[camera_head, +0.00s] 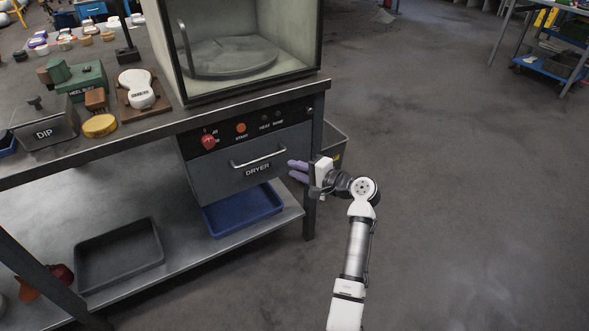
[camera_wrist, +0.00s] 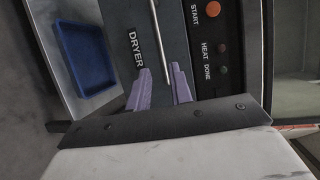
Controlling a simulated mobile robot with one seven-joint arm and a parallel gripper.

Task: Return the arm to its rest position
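My gripper (camera_head: 291,169) has two purple fingers and is at the right end of the dryer front, pointing left towards it. In the wrist view the fingers (camera_wrist: 161,78) are apart with nothing held between them. The dryer drawer (camera_head: 225,168) looks closed, with a bar handle (camera_head: 258,158) to the left of my fingertips. In the wrist view the handle (camera_wrist: 161,38) lines up with the gap between the fingers, but in the head view it is apart from them. My arm reaches up from the bottom right over open floor.
The bench's right leg (camera_head: 309,190) and a grey bin (camera_head: 333,145) are close to my gripper. A blue tray (camera_head: 243,212) and a dark tray (camera_head: 118,255) lie on the lower shelf. A glass-fronted chamber (camera_head: 303,40) stands on the bench top.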

